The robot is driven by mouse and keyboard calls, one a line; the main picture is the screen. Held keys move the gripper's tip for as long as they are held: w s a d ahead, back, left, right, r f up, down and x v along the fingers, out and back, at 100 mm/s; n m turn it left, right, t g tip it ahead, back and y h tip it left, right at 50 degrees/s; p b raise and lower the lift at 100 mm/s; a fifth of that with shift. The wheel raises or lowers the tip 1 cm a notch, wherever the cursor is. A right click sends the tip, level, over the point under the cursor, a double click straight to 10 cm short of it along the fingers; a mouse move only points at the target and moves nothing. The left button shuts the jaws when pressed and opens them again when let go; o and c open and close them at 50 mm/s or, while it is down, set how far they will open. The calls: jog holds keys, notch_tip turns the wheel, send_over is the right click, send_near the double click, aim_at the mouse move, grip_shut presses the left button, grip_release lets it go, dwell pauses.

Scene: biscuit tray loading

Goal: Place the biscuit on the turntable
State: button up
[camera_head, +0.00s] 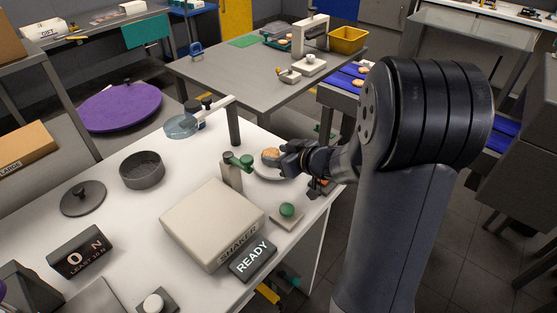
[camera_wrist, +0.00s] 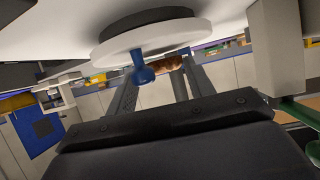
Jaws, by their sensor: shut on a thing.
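A round brown biscuit (camera_head: 270,154) is between the fingertips of my gripper (camera_head: 281,156) over a white round disc (camera_head: 262,174), which looks like the turntable. The gripper is shut on the biscuit. In the wrist view, which is tilted nearly upside down, the biscuit (camera_wrist: 167,65) shows between the two fingers close to the white disc (camera_wrist: 125,42). I cannot tell whether the biscuit touches the disc.
A post with green knobs (camera_head: 233,170) stands just left of the disc. A dark upright post with an arm (camera_head: 234,125) is behind it. The pale SHAKER box (camera_head: 212,220), a READY block (camera_head: 253,257) and a green button (camera_head: 287,210) are in front on the white table (camera_head: 150,205).

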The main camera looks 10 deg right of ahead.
jog(key=shift+f, duration=0.3)
jog(key=shift+f, duration=0.2)
jog(key=o, duration=0.7)
jog(key=shift+c, duration=0.2)
jog(key=shift+r, duration=0.15)
jog(key=shift+s+d+r, duration=0.1)
jog(key=shift+s+r, duration=0.05)
jog(key=shift+r, duration=0.05)
jog(key=p+v, duration=0.2)
jog(key=v, duration=0.9)
jog(key=shift+s+d, duration=0.15)
jog(key=shift+s, duration=0.1)
